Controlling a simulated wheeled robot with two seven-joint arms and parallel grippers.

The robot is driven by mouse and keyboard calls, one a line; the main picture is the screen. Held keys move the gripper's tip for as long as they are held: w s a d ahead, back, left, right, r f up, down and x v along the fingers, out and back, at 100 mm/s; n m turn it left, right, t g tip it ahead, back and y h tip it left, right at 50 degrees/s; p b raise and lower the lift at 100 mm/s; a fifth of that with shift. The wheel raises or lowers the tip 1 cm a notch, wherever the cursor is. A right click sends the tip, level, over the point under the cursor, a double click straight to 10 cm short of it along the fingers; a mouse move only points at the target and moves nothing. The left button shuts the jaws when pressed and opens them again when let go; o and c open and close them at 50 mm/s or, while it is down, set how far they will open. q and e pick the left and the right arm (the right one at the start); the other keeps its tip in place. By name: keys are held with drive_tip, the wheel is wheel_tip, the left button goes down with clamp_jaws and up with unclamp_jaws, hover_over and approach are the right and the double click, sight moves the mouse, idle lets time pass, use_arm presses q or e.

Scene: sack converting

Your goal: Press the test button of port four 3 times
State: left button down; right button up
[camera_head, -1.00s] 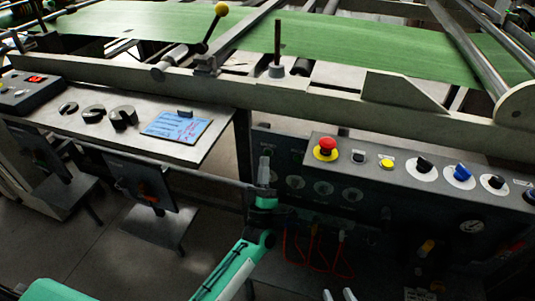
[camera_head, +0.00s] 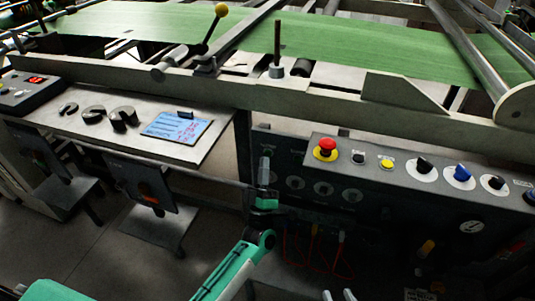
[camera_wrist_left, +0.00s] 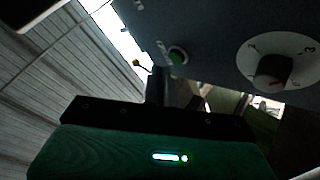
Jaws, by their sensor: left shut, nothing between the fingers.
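My left gripper (camera_head: 265,165) is shut and empty, pointing up at the dark vertical panel (camera_head: 272,143) below the machine's front rail. In the left wrist view a dark panel (camera_wrist_left: 215,25) fills the upper right. My right gripper (camera_head: 338,296) shows only two fingertips at the bottom edge, apart.
A sloped control box (camera_head: 400,190) has a red emergency stop (camera_head: 327,145), a yellow button (camera_head: 386,164) and several knobs. Several red cables (camera_head: 312,245) hang below. A steel bench (camera_head: 150,145) with a blue sheet (camera_head: 176,127) stands to the left.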

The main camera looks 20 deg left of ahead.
use_arm(q)
drive_tip(key=shift+w, duration=0.15)
idle(0.7)
drive_tip(key=shift+w, duration=0.3)
drive_tip(key=shift+w+b, duration=0.4)
idle(0.6)
drive_tip(key=shift+s, duration=0.1)
drive_tip(key=shift+s+p, duration=0.35)
drive_tip(key=shift+s, duration=0.4)
drive_tip(key=shift+s, duration=0.1)
drive_tip(key=s+p, duration=0.2)
drive_tip(key=s, duration=0.2)
drive_tip(key=shift+s, duration=0.4)
